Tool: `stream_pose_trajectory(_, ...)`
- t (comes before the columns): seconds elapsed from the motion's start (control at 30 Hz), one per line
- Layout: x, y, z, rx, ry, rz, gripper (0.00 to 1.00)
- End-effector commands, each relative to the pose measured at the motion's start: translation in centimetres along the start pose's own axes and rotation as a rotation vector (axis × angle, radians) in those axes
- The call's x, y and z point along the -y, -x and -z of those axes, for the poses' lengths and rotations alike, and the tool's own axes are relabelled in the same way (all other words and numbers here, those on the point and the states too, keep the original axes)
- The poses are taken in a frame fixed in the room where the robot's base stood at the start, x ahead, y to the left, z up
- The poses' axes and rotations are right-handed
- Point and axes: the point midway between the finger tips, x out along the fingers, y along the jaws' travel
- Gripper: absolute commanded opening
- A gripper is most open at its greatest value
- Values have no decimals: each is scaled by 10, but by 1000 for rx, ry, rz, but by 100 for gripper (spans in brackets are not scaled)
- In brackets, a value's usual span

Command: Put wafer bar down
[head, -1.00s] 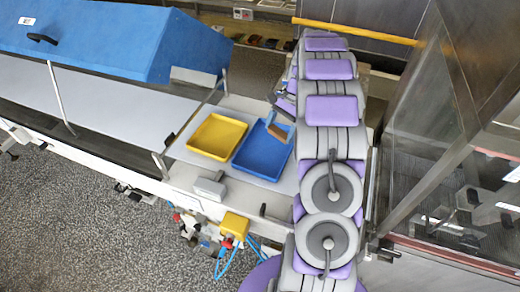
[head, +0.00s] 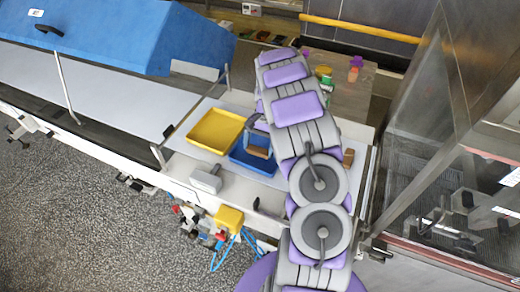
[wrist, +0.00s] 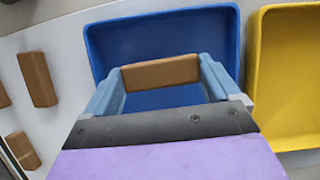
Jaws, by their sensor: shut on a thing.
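The brown wafer bar (wrist: 160,72) is held crosswise between the two blue-grey fingers of my gripper (wrist: 159,80) in the wrist view. In the head view the bar (head: 259,151) and my gripper (head: 257,141) are over the blue tray (head: 262,167). In the wrist view the blue tray (wrist: 160,30) lies behind and under the bar. I cannot tell whether the bar touches the tray floor. My arm hides the tray's right part in the head view.
An empty yellow tray (head: 215,131) stands just left of the blue one; it also shows in the wrist view (wrist: 286,65). Other brown bars (wrist: 37,78) lie on the pale surface beside the blue tray. A blue hood (head: 110,35) is at upper left, a glazed cabinet (head: 450,130) at right.

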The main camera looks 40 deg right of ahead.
Motion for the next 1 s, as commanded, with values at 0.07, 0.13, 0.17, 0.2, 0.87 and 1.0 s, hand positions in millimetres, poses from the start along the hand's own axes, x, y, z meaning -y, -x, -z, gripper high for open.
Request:
stream_pose_trajectory(0.07,0,-13,3,1,0,-4,72)
stream_pose_trajectory(0.13,0,-17,5,2,1,-3,72)
stream_pose_trajectory(0.17,0,-17,6,3,1,-3,72)
stream_pose_trajectory(0.2,0,-17,7,3,1,-2,72)
stream_pose_trajectory(0.87,-1,-19,9,6,1,-3,100)
stream_pose_trajectory(1.0,-2,-19,9,7,1,-2,100)
